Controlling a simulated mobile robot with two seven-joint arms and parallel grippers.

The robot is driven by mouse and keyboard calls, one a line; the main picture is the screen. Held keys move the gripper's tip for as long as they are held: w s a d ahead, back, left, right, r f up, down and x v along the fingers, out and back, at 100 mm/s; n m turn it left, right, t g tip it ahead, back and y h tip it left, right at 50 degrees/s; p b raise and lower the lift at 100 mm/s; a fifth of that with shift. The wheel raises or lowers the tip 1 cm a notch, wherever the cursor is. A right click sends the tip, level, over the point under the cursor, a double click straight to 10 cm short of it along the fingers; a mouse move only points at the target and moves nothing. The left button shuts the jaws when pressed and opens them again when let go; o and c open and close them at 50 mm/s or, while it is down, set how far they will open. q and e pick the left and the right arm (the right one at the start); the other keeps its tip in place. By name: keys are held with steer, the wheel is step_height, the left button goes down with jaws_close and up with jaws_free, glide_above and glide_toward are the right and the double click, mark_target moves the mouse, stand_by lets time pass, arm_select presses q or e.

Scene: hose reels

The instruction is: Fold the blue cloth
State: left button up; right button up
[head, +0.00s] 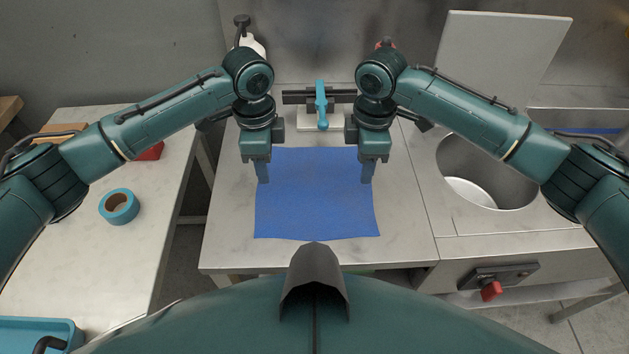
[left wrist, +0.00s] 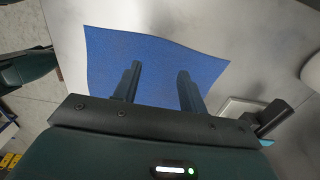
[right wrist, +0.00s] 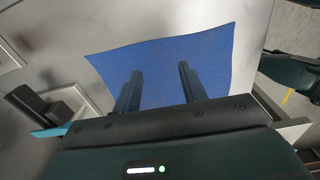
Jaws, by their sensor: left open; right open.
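The blue cloth (head: 315,205) lies flat and spread out on the middle table, roughly square with slightly wavy edges. It also shows in the left wrist view (left wrist: 155,62) and in the right wrist view (right wrist: 155,65). My left gripper (head: 263,180) is over the cloth's left edge, towards its far corner. Its two fingers are apart and empty in the left wrist view (left wrist: 158,78). My right gripper (head: 367,180) is over the cloth's right edge, towards its far corner. Its fingers are apart and empty in the right wrist view (right wrist: 158,80). I cannot tell whether the fingertips touch the cloth.
A blue-handled device (head: 321,104) on a pale base stands behind the cloth. A round basin (head: 487,172) with a raised lid (head: 502,62) is at the right. A roll of blue tape (head: 118,206) lies on the left table. Bare tabletop (head: 230,225) surrounds the cloth's near sides.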

mark_target(269, 187)
arm_select(q)
steer(key=shift+f, duration=2.55)
arm_select(e)
steer(key=shift+f, duration=2.55)
arm_select(q)
steer(key=shift+f, duration=0.2)
arm_select(e)
steer(key=shift+f, duration=0.2)
arm_select(q)
steer(key=shift+r, duration=0.1)
steer(key=shift+c, duration=0.2)
arm_select(e)
steer(key=shift+r, duration=0.1)
steer(key=shift+c, duration=0.2)
arm_select(q)
steer(key=shift+c, duration=0.4)
arm_select(e)
steer(key=shift+c, duration=0.4)
arm_select(q)
jaws_close()
arm_select(e)
jaws_close()
